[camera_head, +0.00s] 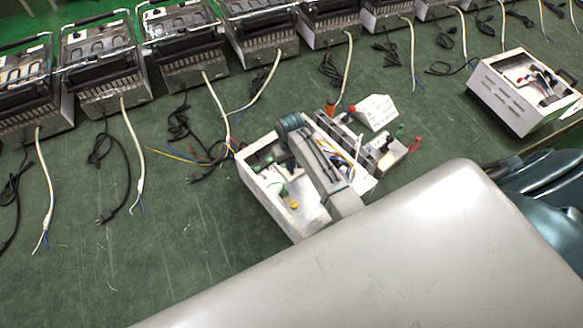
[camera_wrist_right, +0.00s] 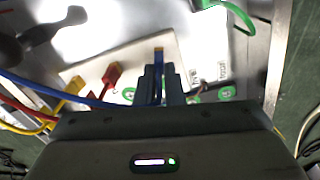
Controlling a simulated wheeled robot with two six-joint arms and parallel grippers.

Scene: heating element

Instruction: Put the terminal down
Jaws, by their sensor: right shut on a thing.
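My right gripper (camera_wrist_right: 160,82) is shut on a blue terminal (camera_wrist_right: 158,56) in the right wrist view. A small brass-coloured tip shows past the fingertips, and a blue wire (camera_wrist_right: 70,93) runs in from the left. The tip is over a pale plate (camera_wrist_right: 135,60) with green round terminals (camera_wrist_right: 227,92) beside it; whether it touches cannot be told. Red connectors (camera_wrist_right: 111,74) and a yellow one (camera_wrist_right: 74,85) stand to the left. In the head view my right arm reaches over an open white metal box (camera_head: 262,187), and the fingertips are hard to make out. My left gripper is not in view.
A grey tester (camera_head: 380,155) with red and green clips and a white sloped block (camera_head: 374,111) stand behind the box. Another open white box (camera_head: 503,97) is at the right. Heater units (camera_head: 185,75) with loose cords line the back. The green table (camera_head: 185,260) is clear at the front left.

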